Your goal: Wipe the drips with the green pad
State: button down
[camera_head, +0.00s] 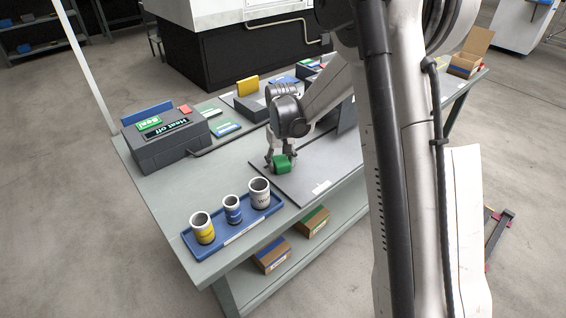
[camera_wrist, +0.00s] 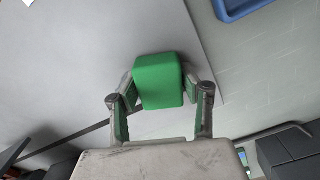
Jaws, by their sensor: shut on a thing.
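The green pad (camera_head: 281,163) is a small block held by my gripper (camera_head: 278,157) over the grey panel on the workbench. In the wrist view the green pad (camera_wrist: 158,81) sits between the two fingers of my gripper (camera_wrist: 160,100), which are shut on it. The grey panel (camera_wrist: 70,60) lies beneath the pad and looks plain there. I cannot tell whether the pad touches the panel. I cannot make out any drips in either view; part of the panel is hidden behind my arm.
A blue tray (camera_head: 236,237) with yellow, blue and white cups stands at the bench's front left. A dark grey box (camera_head: 165,143) with "Seal" and "Heat off" labels is at the left. Cartons (camera_head: 272,256) sit on the lower shelf. The bench between box and tray is clear.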

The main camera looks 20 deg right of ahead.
aim_at(281, 160)
jog(key=shift+r, duration=0.1)
jog(key=shift+d+r+p, duration=0.1)
jog(key=shift+r+p, duration=1.4)
jog(key=shift+r, duration=1.4)
jog(key=shift+r+p, duration=0.6)
jog(key=shift+r, duration=0.95)
